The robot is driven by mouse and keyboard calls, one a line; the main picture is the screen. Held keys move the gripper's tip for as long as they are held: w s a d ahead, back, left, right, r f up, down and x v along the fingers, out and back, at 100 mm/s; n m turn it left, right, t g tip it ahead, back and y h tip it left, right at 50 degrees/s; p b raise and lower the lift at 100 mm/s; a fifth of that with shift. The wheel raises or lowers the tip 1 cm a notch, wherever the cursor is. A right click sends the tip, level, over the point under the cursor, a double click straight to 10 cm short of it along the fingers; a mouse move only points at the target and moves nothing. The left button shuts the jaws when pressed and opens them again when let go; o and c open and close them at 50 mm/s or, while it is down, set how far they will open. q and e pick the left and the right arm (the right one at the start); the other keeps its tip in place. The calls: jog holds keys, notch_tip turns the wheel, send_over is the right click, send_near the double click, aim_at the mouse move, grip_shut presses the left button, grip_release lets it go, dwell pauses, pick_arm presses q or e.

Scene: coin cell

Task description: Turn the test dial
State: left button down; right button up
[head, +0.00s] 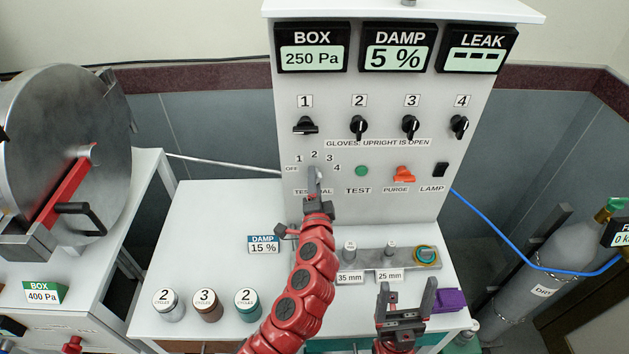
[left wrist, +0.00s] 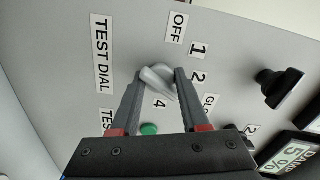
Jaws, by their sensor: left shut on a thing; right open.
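The test dial (head: 318,174) is a small grey knob on the white panel, with the marks OFF, 1, 2, 3 and 4 around it. In the left wrist view the dial (left wrist: 158,76) sits between my two fingertips. My left gripper (head: 315,190) is shut on it and partly covers it in the head view. A finger hides the mark 3 in the left wrist view. I cannot tell exactly which mark the knob points to. My right gripper (head: 408,298) is open and empty, low at the table's front.
A green test button (head: 362,171), an orange purge switch (head: 404,174) and a black lamp switch (head: 440,170) sit right of the dial. Black glove knobs (head: 358,127) are above. Several lidded jars (head: 207,305) and a grey fixture bar (head: 398,259) stand on the table.

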pick_arm(q)
jog(key=m+p, duration=0.1)
jog(key=m, duration=0.3)
jog(key=shift+m, duration=0.3)
jog(key=m+p, duration=0.1)
jog(key=m, duration=0.4)
jog(key=shift+m, duration=0.3)
jog(key=shift+c, duration=2)
grip_release()
jog(key=s+b, duration=0.5)
jog(key=s, duration=1.2)
jog(key=shift+s, duration=0.2)
